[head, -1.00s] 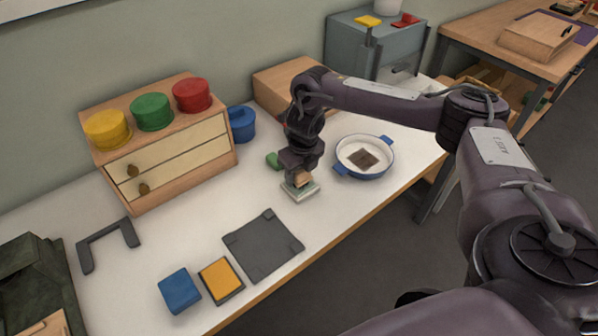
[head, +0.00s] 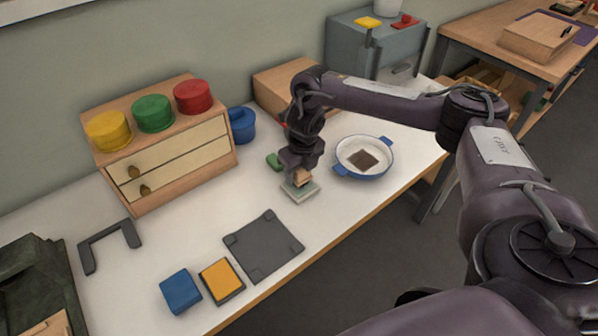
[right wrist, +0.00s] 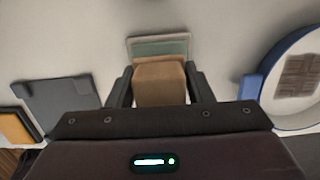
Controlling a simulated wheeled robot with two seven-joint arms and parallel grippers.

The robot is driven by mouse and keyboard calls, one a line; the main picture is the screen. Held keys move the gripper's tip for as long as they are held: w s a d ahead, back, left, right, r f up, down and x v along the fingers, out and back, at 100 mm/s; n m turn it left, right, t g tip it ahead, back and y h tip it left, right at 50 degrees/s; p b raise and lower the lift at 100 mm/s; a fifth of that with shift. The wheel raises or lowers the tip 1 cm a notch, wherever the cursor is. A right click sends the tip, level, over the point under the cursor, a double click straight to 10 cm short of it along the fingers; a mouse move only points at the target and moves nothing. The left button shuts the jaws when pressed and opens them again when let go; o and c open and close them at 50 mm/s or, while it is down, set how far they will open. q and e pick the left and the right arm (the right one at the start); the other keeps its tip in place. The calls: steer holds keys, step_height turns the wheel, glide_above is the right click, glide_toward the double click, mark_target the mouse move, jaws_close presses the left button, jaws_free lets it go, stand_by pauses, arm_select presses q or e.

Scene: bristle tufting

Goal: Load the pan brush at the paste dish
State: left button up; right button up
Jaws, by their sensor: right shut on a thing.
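My right gripper (head: 299,173) is shut on a tan wooden block, which I take to be the pan brush (right wrist: 160,82). The block sits between the two dark fingers in the right wrist view. A small square dish with a pale rim and grey-green inside, the paste dish (head: 303,193), is on the white table right under the block. It also shows beyond the block in the right wrist view (right wrist: 158,46). The block's underside is hidden, so I cannot tell whether it touches the paste. My left gripper is not in view.
A white pan with blue rim (head: 349,172) and a brown square patch stands right of the dish. A green block (head: 273,161) lies behind left. A dark grey mat (head: 263,245), orange pad (head: 221,280) and blue block (head: 180,291) lie in front left. A drawer box (head: 170,160) stands behind.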

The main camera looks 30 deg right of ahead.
steer(key=shift+r+p, duration=2.35)
steer(key=shift+r, duration=0.75)
steer(key=shift+a+r+m, duration=0.15)
steer(key=shift+a+m, duration=0.15)
steer(key=shift+a, duration=0.1)
steer(key=s+a+r+n+g, duration=0.1)
steer(key=a+r+n, duration=0.3)
steer(key=n, duration=0.8)
steer(key=s+a+r+n+g, duration=0.1)
steer(key=s+a+r+n, duration=0.2)
steer(key=n, duration=0.9)
steer(key=s+a+r+n, duration=0.2)
steer(key=a+r+n, duration=0.3)
steer(key=n, duration=0.6)
steer(key=shift+s+a+n+g, duration=0.35)
steer(key=shift+a+n+g, duration=0.05)
steer(key=shift+a, duration=0.15)
